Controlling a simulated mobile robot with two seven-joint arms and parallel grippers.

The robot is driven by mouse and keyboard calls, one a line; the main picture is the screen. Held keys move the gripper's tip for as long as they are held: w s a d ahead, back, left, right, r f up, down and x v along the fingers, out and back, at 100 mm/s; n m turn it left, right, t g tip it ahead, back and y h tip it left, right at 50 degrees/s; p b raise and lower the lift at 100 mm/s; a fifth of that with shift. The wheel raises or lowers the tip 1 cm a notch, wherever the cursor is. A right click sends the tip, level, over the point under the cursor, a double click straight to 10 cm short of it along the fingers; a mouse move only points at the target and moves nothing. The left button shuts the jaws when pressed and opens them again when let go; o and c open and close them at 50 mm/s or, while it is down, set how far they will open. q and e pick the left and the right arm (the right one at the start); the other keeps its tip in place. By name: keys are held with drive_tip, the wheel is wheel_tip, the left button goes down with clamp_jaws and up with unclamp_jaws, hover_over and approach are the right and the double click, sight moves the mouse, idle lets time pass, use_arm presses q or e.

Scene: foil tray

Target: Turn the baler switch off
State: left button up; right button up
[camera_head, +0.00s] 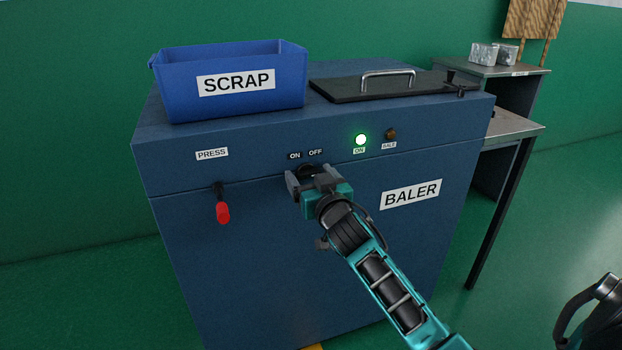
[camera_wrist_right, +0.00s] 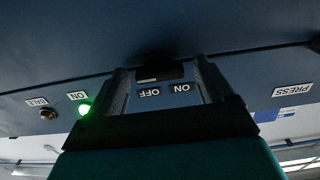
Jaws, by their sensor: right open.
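The blue baler (camera_head: 270,260) stands in front of me, with ON and OFF labels (camera_head: 305,154) on its upper front panel. My right gripper (camera_head: 308,172) is open at the panel just below these labels. The dark switch knob (camera_wrist_right: 160,68) shows between its fingers in the right wrist view; in the head view the gripper mostly hides it. I cannot tell whether the fingers touch it, nor which way it points. The green ON lamp (camera_head: 361,140) is lit. My left gripper is not in view.
A red-handled PRESS lever (camera_head: 222,210) hangs left of the switch. A dark BALE button or lamp (camera_head: 391,134) sits right of the green lamp. On top are a blue SCRAP bin (camera_head: 180,95) and a black lid (camera_head: 345,92) with a handle. A metal table (camera_head: 520,132) stands at right.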

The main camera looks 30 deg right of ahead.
drive_tip(key=c, duration=1)
drive_tip(key=shift+c, duration=0.2)
use_arm(q)
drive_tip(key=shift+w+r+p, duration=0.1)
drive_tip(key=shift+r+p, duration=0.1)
drive_tip(key=shift+p, duration=0.1)
use_arm(e)
drive_tip(key=shift+n, duration=0.3)
drive_tip(key=shift+r, duration=0.1)
drive_tip(key=n+p, duration=0.2)
drive_tip(key=n, duration=0.2)
drive_tip(key=shift+p, duration=0.4)
drive_tip(key=n+p, duration=0.1)
drive_tip(key=n, duration=0.3)
drive_tip(key=shift+n, duration=0.4)
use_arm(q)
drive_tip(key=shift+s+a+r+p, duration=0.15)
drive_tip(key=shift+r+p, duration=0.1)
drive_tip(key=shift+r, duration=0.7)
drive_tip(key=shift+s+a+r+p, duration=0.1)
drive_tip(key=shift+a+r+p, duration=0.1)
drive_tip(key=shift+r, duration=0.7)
use_arm(e)
drive_tip(key=shift+n, duration=1.2)
